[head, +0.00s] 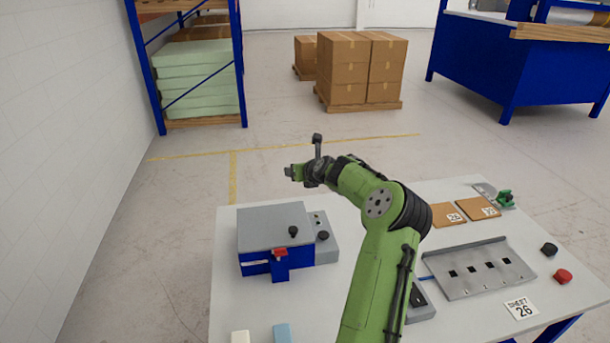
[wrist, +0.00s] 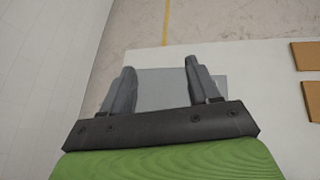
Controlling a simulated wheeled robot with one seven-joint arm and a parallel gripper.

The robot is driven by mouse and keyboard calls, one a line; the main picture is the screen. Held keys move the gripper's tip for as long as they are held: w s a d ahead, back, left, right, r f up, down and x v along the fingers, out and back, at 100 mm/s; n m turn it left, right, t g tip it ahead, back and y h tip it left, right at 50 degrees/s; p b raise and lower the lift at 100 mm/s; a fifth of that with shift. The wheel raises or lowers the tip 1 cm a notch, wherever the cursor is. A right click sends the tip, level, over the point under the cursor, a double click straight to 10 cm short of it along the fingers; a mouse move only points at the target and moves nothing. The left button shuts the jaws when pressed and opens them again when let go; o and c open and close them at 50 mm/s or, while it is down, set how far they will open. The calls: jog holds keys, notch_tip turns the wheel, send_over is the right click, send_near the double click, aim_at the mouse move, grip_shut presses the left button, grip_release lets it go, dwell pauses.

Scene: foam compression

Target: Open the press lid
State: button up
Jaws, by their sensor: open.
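The press (head: 262,262) stands at the left of the white table. Its grey lid (head: 272,226) lies flat and shut over the blue body. A black knob (head: 293,230) sits on the lid, and a red latch piece (head: 279,253) is at its front. My gripper (head: 290,172) is raised above and behind the press, touching nothing. In the wrist view my gripper (wrist: 158,68) has its two fingers well apart and empty. A flat grey surface (wrist: 165,88), apparently the press top, lies below and between them.
A grey slotted tray (head: 478,267) is on the table's right, with brown pads (head: 448,214), a green item (head: 505,198), black and red buttons (head: 563,276), and a card (head: 521,309). White and light blue blocks (head: 282,333) lie at the front.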

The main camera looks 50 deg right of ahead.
jog(key=v, duration=0.5)
dwell(0.3)
